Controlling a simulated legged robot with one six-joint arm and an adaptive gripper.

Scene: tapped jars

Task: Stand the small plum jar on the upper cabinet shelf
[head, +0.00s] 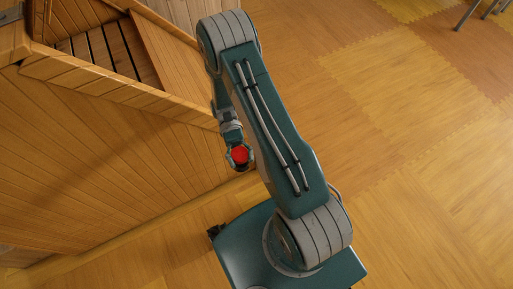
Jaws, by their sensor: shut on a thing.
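I see no plum jar in the head view. The upper cabinet shelf cannot be made out; the wooden cabinet (105,150) shows at the left, mostly as a broad slanting panel. My arm folds over from my base and its wrist hangs beside the cabinet's right side. A round red face with a dark rim shows at the wrist's lower end; I cannot tell whether it is part of my wrist or something else.
A slatted opening (105,55) lies at the cabinet's upper left, with a raised wooden edge (110,85) in front. Open wood-pattern floor (410,150) spreads to the right. Thin metal legs (468,14) stand at the top right corner.

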